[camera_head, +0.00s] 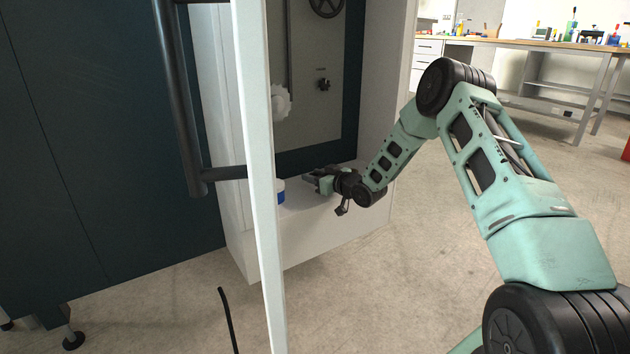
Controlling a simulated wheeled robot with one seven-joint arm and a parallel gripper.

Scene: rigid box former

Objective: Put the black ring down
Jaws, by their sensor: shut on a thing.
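My gripper (318,182) is at the end of my green arm, low over the white ledge (315,222) at the bottom of the open machine housing. It is shut on the black ring. The ring itself is too small and too hidden by the fingers to make out. I cannot tell whether it touches the ledge.
A white and blue object (281,191) stands on the ledge left of my gripper, partly hidden by the open door's edge (257,170). A dark bar handle (185,110) sticks out at left. A white toothed part (280,101) and a dark knob (323,84) are above.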

